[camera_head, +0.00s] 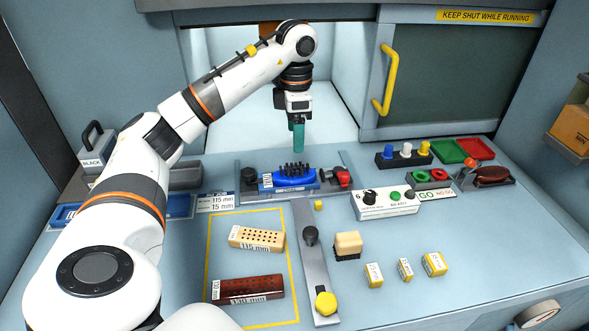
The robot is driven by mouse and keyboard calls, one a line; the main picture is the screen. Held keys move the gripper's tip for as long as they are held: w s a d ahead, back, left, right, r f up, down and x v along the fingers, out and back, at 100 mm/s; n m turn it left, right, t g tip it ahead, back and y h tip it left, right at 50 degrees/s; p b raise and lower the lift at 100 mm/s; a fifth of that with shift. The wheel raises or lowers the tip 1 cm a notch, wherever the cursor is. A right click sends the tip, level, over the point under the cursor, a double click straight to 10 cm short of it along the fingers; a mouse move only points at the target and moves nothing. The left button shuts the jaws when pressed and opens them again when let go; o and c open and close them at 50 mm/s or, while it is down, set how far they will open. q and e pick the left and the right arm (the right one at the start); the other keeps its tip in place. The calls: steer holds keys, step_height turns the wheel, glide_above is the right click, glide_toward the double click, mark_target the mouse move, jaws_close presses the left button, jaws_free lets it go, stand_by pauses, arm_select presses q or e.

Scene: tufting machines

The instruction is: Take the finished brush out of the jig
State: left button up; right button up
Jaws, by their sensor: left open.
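A blue brush (284,181) with black bristle tufts pointing up sits in the grey jig (330,184) at the middle of the bench. The jig has a black knob at its left end and a red knob (344,178) at its right end. My left gripper (298,148), with teal fingers, points down above and slightly behind the brush, apart from it. It is open and holds nothing; the gap between its fingers is hard to see from this angle. My right gripper is not in view.
A cream drilled block (257,239) and a dark red one (249,289) lie inside a yellow outline. A metal bar (313,265) with knobs lies right of them. A control box (386,203) stands right of the jig. Green (447,151) and red (476,149) trays sit at the back right.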

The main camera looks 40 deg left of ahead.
mark_target(294, 167)
arm_select(q)
step_height(294, 167, down, 11)
steer(key=shift+a+f+p, duration=0.1)
steer(key=shift+a+p, duration=0.05)
steer(key=shift+p, duration=0.15)
steer(key=c, duration=1.1)
